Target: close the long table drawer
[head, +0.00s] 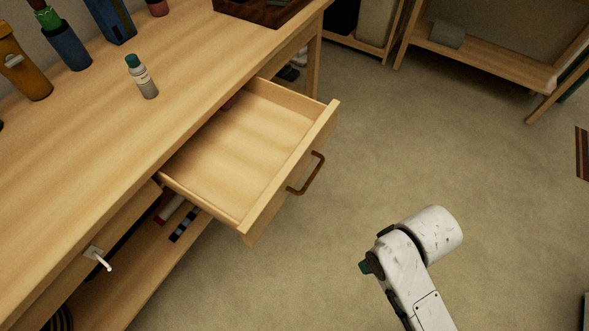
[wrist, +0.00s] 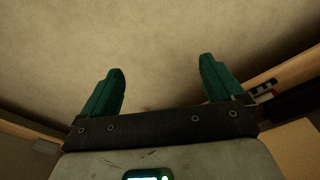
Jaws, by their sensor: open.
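The long table drawer (head: 240,145) is pulled out from the front of the wooden table (head: 205,65) in the head view. Its inside looks empty over most of the floor. A brown bar handle (head: 307,174) sits on its front panel. My gripper shows in the wrist view (wrist: 162,88), with two green fingers spread apart and nothing between them. In the head view, my white arm is at the lower right, apart from the drawer and its handle. The gripper's fingers are mostly hidden there.
On the table stand a small bottle (head: 142,77), a blue cup (head: 67,46) and an orange container (head: 24,66). A lower shelf (head: 150,255) lies under the table. Wooden shelving (head: 480,58) stands at the back right. The floor (head: 400,150) right of the drawer is clear.

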